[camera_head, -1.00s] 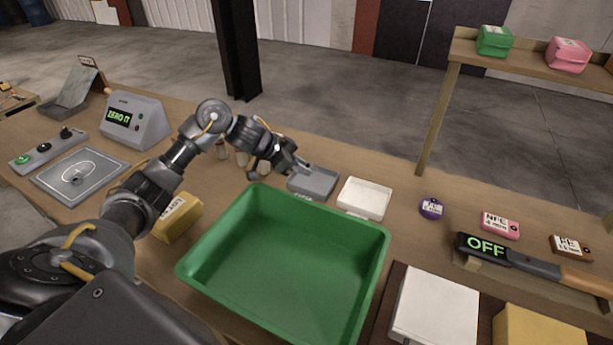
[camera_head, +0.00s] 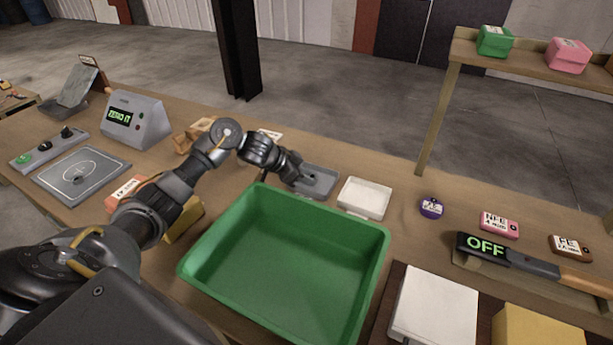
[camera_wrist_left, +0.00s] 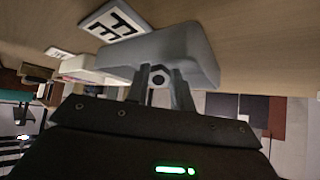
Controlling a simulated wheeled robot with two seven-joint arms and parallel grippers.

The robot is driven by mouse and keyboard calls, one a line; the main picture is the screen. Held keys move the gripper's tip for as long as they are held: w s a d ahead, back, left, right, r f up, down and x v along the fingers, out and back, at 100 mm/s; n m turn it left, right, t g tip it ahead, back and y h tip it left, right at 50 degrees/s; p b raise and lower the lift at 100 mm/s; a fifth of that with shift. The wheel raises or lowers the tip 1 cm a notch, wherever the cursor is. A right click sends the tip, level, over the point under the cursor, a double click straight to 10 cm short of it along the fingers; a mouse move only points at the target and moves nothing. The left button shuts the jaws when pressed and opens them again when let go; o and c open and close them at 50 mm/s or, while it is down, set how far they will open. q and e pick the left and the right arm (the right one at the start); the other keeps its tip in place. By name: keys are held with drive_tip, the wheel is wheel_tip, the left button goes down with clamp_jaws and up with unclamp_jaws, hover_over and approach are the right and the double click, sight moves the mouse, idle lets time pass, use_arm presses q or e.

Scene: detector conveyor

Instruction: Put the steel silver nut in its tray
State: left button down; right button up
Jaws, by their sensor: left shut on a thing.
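My left gripper (camera_head: 308,183) is over the grey tray (camera_head: 328,180), at its left side behind the green bin. In the left wrist view the fingers (camera_wrist_left: 160,80) are shut on a small steel nut (camera_wrist_left: 158,77), which shows as a hexagon with a dark hole between the fingertips. The grey tray (camera_wrist_left: 203,48) lies right beyond the tips there, with an "FE" card (camera_wrist_left: 117,20) beside it. I cannot tell whether the nut touches the tray. In the head view the nut is too small to make out. My right gripper is out of view.
A white tray (camera_head: 364,198) stands right of the grey one. The large green bin (camera_head: 383,245) is in front. A detector paddle reading OFF (camera_head: 488,246) and purple (camera_head: 431,207), pink (camera_head: 499,225) and brown (camera_head: 570,247) tags lie to the right.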

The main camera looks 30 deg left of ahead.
use_arm(q)
drive_tip(key=c, duration=1.2)
unclamp_jaws()
drive_tip(key=shift+f, duration=0.1)
drive_tip(key=shift+a+r, duration=0.1)
drive_tip(key=shift+r, duration=0.15)
drive_tip(key=v, duration=1.1)
drive_tip(key=shift+s+r, duration=0.25)
drive_tip(key=shift+s, duration=0.05)
drive_tip(key=shift+a, duration=0.15)
